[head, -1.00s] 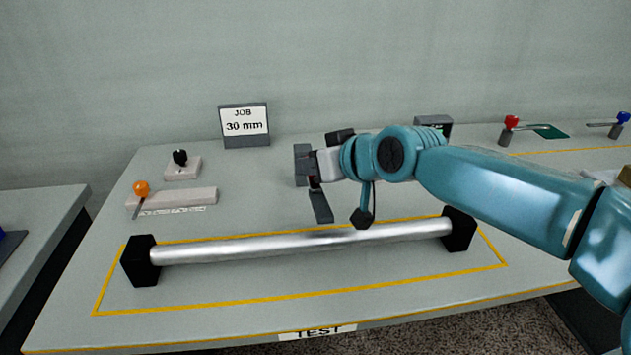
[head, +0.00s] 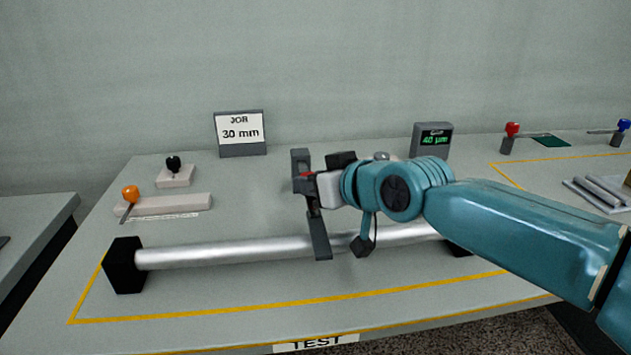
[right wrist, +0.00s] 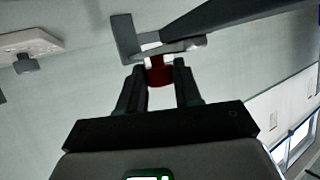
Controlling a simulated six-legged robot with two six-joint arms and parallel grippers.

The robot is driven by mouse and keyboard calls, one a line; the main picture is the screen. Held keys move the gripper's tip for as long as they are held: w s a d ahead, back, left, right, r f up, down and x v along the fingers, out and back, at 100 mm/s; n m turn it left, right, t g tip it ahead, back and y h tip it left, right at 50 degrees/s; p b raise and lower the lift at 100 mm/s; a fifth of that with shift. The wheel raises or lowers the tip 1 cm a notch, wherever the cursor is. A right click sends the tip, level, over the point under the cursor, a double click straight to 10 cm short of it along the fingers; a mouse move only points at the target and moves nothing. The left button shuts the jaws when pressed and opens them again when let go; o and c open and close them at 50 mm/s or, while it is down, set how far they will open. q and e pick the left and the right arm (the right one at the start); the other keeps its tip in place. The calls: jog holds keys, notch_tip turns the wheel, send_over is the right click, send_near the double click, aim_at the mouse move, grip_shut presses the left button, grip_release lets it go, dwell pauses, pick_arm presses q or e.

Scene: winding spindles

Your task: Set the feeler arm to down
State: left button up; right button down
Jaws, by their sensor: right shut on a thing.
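The feeler arm is a dark grey bar (head: 319,238) hanging down across the front of the silver spindle (head: 220,250) in the head view. I cannot tell if it touches the spindle. A dark upright post (head: 300,160) stands behind its upper end. My right gripper (head: 308,181) is at the bar's upper end, shut on a red knob (head: 305,175). In the right wrist view, the red knob (right wrist: 160,73) sits between the fingertips of my right gripper (right wrist: 158,80), with dark bars beyond it. My left gripper is in neither view.
Black end blocks (head: 125,265) hold the spindle inside a yellow outline. A display (head: 432,140) reads 40 µm, and a sign (head: 240,133) reads JOB 30 mm. An orange-knobbed lever (head: 130,194) and a black-knobbed switch (head: 174,170) are at left. The bench's front strip is clear.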

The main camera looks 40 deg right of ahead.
jog(key=c, duration=0.8)
grip_release()
jog(key=shift+f, duration=0.25)
jog(key=shift+s+r, duration=0.1)
jog(key=shift+r, duration=0.1)
jog(key=p+v, duration=0.2)
jog(key=v, duration=1.4)
jog(key=shift+s, duration=0.1)
